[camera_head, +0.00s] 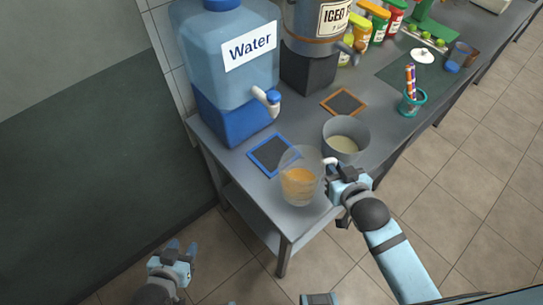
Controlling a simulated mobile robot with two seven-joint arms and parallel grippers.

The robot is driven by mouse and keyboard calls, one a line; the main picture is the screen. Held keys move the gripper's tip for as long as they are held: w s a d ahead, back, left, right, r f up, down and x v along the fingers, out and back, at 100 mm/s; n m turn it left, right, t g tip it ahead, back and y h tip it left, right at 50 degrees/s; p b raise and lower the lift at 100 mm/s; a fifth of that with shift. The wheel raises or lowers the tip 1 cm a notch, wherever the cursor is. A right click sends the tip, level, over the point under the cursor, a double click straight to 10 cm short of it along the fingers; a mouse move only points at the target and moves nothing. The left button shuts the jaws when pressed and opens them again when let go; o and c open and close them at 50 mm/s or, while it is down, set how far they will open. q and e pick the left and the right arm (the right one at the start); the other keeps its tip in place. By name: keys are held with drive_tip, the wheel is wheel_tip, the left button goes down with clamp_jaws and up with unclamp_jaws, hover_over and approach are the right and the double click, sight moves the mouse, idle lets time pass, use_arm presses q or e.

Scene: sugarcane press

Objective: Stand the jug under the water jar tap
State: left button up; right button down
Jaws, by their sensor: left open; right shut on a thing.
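The jug (299,178) is clear, with orange liquid in its lower part. It is upright near the front left corner of the grey table, in front of the blue-framed mat; I cannot tell whether it touches the table. My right gripper (332,168) is shut on the jug at its right side. The water jar (222,55) is a large blue container labelled Water at the back left. My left gripper (180,254) is open and empty, low in front of the table's left end.
A blue-framed dark mat (272,154) lies below the tap. A grey pot (346,138) with pale contents stands just right of the jug. The iced drink dispenser (312,40), an orange-framed mat (344,102) and a teal cup with straws (412,102) are further back.

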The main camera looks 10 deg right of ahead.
drive_tip(key=a+r+x, duration=0.1)
drive_tip(key=x, duration=0.7)
drive_tip(key=a+r+p+x, duration=0.1)
drive_tip(key=x, duration=0.8)
drive_tip(key=shift+w+a+r+y+p, duration=0.2)
drive_tip(key=shift+w+y+p, duration=0.1)
drive_tip(key=shift+w, duration=0.35)
drive_tip(key=shift+f, duration=0.2)
drive_tip(key=c, duration=1.1)
unclamp_jaws()
drive_tip(key=v, duration=1.2)
drive_tip(key=s+f+g, duration=0.1)
drive_tip(key=s+f, duration=0.4)
drive_tip(key=s, duration=0.4)
drive_tip(key=s+d+f+n+g, duration=0.1)
drive_tip(key=s+f, duration=0.4)
drive_tip(key=s, duration=0.4)
drive_tip(key=shift+f+y+b, duration=0.15)
drive_tip(key=shift+y+b, duration=0.15)
drive_tip(key=shift+y, duration=0.1)
